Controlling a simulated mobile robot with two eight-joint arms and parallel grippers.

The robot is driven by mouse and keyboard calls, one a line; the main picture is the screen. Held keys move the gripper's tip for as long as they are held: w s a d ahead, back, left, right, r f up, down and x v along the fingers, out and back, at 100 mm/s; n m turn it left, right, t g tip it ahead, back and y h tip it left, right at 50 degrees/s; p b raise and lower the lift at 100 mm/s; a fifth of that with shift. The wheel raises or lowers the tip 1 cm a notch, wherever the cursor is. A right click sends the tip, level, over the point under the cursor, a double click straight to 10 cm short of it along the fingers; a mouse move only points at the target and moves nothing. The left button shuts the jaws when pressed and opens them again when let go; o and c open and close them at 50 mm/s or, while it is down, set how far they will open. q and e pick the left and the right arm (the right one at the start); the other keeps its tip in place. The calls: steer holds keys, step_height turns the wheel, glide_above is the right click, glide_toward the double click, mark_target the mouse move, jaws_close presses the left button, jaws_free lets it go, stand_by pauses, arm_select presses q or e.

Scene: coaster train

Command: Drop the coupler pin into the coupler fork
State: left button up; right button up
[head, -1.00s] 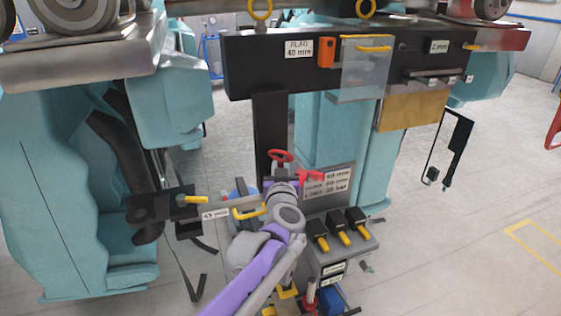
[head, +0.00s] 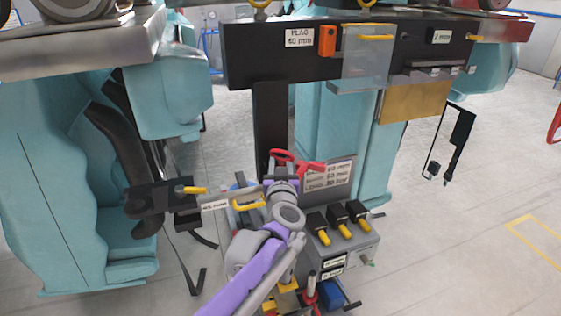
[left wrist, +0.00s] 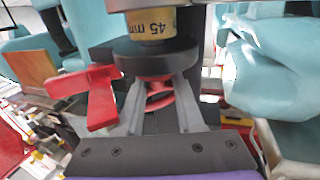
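A gold cylinder (left wrist: 153,24) marked 45 mm, which looks like the coupler pin, shows in the left wrist view above a black collar (left wrist: 145,60). My left gripper (left wrist: 160,88) has its fingers apart just under the collar, on either side of a red ring (left wrist: 160,101). Whether they press on anything is unclear. In the head view my left gripper (head: 282,183) is in front of the sign post, just below a red ring (head: 283,156). A black bracket (head: 150,200) at the left, with a white label, may be the coupler fork. My right gripper is out of view.
A red lever (left wrist: 100,97) lies close left of the fingers. A sign (head: 328,178) and a grey box (head: 345,245) with black-and-yellow plugs stand right of the gripper. A black beam (head: 260,65) spans above. Open floor (head: 460,240) lies at the right.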

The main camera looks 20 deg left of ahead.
arm_select(q)
steer(key=shift+o, duration=0.8)
steer(key=v, duration=1)
steer(key=shift+s, duration=0.4)
steer(key=shift+d+r, duration=0.1)
